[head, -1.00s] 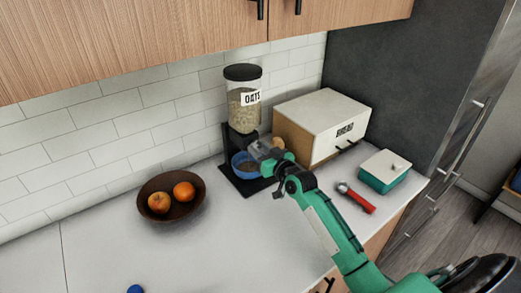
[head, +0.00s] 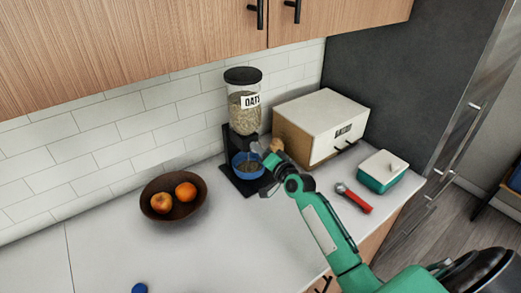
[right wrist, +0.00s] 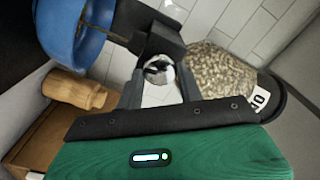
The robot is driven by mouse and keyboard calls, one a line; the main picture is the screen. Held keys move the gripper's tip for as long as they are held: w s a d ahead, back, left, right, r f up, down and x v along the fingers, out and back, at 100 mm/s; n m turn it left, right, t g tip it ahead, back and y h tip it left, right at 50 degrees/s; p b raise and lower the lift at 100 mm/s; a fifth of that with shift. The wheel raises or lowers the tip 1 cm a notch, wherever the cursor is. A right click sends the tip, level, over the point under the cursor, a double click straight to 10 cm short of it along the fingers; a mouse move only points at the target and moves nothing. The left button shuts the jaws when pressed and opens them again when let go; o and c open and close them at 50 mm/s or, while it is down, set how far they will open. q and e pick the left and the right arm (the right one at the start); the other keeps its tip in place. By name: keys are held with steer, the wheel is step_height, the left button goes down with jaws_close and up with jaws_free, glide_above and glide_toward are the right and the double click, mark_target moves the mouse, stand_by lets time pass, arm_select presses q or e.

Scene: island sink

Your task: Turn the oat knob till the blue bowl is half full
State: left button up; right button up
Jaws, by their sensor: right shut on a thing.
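The oat dispenser (head: 244,108) stands against the tiled wall, its clear hopper holding oats and marked "OATS". The blue bowl (head: 246,172) sits upright on its black base under the outlet, with oats visible inside; their exact level is hard to judge. My right gripper (head: 258,150) is at the dispenser's front, beside and above the bowl. In the right wrist view it is shut on the shiny metal knob (right wrist: 158,72). That view also shows part of the blue bowl (right wrist: 72,38) and the hopper (right wrist: 215,70). My left gripper is out of view.
A white bread box (head: 322,115) stands right of the dispenser, with a small wooden item (right wrist: 75,92) between them. A red-handled tool (head: 356,200) and a teal lidded dish (head: 382,172) lie further right. A brown fruit bowl (head: 160,183) is left. The front counter is largely clear.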

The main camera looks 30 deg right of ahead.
steer(key=shift+m, duration=0.9)
steer(key=o, duration=1)
steer(key=s+d+b, duration=0.2)
steer(key=s+b, duration=0.1)
steer(key=s, duration=1)
steer(key=shift+s, duration=0.35)
